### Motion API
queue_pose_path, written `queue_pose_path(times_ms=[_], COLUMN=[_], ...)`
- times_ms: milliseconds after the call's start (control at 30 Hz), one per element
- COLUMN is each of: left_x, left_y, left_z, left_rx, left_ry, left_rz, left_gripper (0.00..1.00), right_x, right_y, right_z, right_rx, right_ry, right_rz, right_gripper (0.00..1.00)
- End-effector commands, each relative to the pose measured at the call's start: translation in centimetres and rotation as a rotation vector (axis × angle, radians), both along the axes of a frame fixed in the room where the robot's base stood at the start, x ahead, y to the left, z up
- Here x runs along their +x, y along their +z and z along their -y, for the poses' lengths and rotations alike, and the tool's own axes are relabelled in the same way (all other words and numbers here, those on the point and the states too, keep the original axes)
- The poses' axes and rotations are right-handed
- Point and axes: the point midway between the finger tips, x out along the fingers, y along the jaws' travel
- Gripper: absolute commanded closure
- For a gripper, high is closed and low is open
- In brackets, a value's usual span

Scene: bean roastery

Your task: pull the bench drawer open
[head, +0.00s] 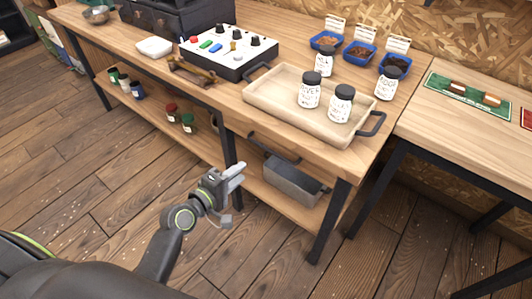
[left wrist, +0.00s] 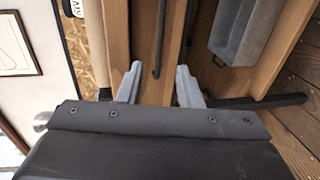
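The bench drawer (head: 300,150) is under the tabletop, its wooden front looking flush with the bench. Its black bar handle (head: 273,148) runs along the front. In the left wrist view the handle (left wrist: 159,40) stands lengthwise beyond my fingers, roughly in line with the gap between them. My left gripper (head: 236,178) is in front of the bench, left of and below the handle in the head view. In the left wrist view its two fingers (left wrist: 160,84) are spread apart with nothing between them. It appears apart from the handle. My right gripper is not in view.
A wooden tray (head: 270,103) with jars stands on the bench above the drawer. A grey metal bin (head: 292,178) sits on the lower shelf below it. Black bench legs (head: 328,220) stand nearby. The floor in front is clear.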

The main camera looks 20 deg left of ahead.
Motion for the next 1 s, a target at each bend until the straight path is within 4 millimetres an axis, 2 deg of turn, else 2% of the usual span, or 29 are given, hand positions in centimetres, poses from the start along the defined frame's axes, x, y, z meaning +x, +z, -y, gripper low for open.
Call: queue_pose_path(times_ms=[33,300,500,700,1000], left_x=[1.1,6.4,9.6,11.1,11.5], left_y=[-0.1,-1.3,-2.1,-2.5,-2.5], left_z=[0.5,2.4,3.5,4.1,4.2], left_rx=[-0.003,-0.001,0.001,0.001,0.002], left_ry=[-0.002,-0.001,-0.001,0.001,0.001], left_rz=[0.002,0.002,0.0,-0.001,0.001], left_gripper=[0.67,0.67,0.67,0.67,0.67], right_x=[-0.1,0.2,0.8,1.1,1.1], right_y=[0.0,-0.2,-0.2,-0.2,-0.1], right_z=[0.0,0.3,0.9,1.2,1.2], right_rx=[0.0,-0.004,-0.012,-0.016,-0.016], right_ry=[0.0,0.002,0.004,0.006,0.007], right_rz=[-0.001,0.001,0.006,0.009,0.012], right_gripper=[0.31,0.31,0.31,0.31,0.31])
